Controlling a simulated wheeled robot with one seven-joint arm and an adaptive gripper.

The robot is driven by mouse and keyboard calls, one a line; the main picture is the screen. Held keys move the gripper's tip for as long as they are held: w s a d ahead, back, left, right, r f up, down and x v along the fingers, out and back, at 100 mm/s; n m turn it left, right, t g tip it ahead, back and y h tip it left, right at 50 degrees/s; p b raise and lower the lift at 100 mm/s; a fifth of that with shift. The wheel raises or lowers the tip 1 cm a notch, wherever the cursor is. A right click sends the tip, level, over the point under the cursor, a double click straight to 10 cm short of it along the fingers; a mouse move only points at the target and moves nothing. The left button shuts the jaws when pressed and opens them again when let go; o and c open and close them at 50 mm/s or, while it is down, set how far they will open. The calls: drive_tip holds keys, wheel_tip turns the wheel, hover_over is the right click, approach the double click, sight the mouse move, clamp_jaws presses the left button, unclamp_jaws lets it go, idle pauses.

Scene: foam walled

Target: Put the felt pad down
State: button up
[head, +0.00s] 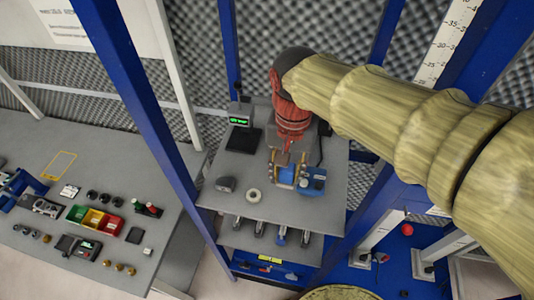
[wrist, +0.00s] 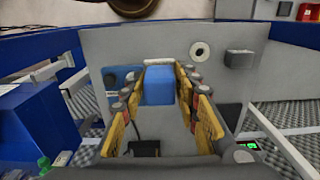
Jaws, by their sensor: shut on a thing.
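The felt pad is a small blue block (wrist: 158,88) between my gripper's yellow-padded fingers in the wrist view. My fingers hide the pad's sides.
On the shelf, a white ring (head: 253,195) and a grey block (head: 226,184) lie left of my gripper, and a blue item (head: 313,185) is close on its right. A display scale (head: 242,127) stands at back left. Blue posts (head: 150,120) frame the shelf. The front edge strip is clear.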

drive_tip(key=shift+s+r, duration=0.15)
drive_tip(key=w+a+f, duration=0.1)
drive_tip(key=w+f, duration=0.1)
drive_tip(key=w, duration=0.1)
drive_tip(key=w+a+f+p, duration=0.1)
drive_tip(key=w+a+f, duration=0.1)
drive_tip(key=w+f, duration=0.1)
drive_tip(key=w+a+f+p, duration=0.1)
drive_tip(key=w+a+f, duration=0.1)
drive_tip(key=w, duration=0.3)
drive_tip(key=shift+w+a+f, duration=0.1)
drive_tip(key=shift+a+f, duration=0.05)
drive_tip(key=shift+f, duration=0.4)
drive_tip(key=shift+w+a+f, duration=0.25)
drive_tip(key=shift+w+f, duration=0.25)
drive_tip(key=shift+f, duration=0.25)
drive_tip(key=shift+w+a+f+p, duration=0.15)
drive_tip(key=shift+f+p, duration=0.3)
drive_tip(key=shift+f, duration=0.35)
drive_tip(key=shift+w+f+p, duration=0.15)
drive_tip(key=shift+f+p, duration=0.25)
drive_tip(key=shift+f, duration=0.35)
drive_tip(key=shift+s, duration=0.1)
drive_tip(key=o, duration=1)
